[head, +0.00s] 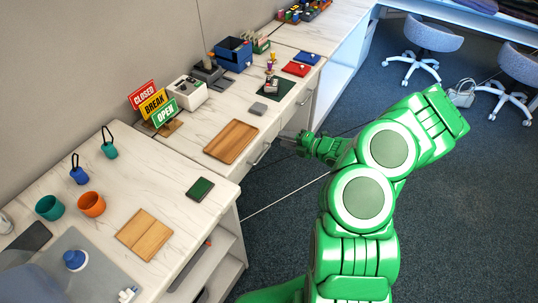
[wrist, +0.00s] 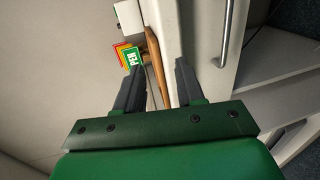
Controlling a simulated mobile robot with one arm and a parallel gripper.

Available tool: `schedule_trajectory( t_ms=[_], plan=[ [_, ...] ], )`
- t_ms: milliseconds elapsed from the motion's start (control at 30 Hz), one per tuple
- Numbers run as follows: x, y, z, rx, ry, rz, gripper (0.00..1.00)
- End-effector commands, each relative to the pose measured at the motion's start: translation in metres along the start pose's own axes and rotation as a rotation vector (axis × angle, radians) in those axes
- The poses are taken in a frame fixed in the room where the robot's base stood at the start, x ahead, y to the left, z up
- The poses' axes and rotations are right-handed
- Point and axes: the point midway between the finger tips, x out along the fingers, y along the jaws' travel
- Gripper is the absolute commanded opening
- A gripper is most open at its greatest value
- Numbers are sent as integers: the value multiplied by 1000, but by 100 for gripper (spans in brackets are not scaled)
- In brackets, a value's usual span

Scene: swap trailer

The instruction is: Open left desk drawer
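The left desk drawer has a pale front (wrist: 205,50) with a silver bar handle (head: 262,153). It appears shut, flush under the desk top. My gripper (head: 285,138) is in front of the desk, to the right of this handle and apart from it. In the wrist view, my gripper (wrist: 160,68) is open, with two dark fingers apart and nothing between them. A bar handle (wrist: 227,35) stands to the right of the right finger, outside the gap. The desk edge and a wooden tray's edge show beyond the fingers.
A wooden tray (head: 231,141) lies on the desk above the drawer. CLOSED, BREAK and OPEN signs (head: 153,103) stand behind it. Another handle (head: 305,97) is farther right. Open shelves (head: 212,262) are at lower left. The carpet (head: 285,200) before the desk is clear.

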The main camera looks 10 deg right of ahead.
Motion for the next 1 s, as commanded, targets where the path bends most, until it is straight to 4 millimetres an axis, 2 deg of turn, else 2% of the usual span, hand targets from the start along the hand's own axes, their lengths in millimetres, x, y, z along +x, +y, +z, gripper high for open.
schedule_trajectory(
  t_ms=[33,300,500,633,833,1000],
  plan=[
    [2,-15,-1,3,1,-5,38],
    [14,-72,-1,4,0,-7,38],
    [21,-103,-2,4,1,-4,38],
    [23,-113,0,0,0,-3,38],
    [28,-116,-1,1,0,-1,38],
    [42,-116,-2,1,2,-1,38]
  ],
)
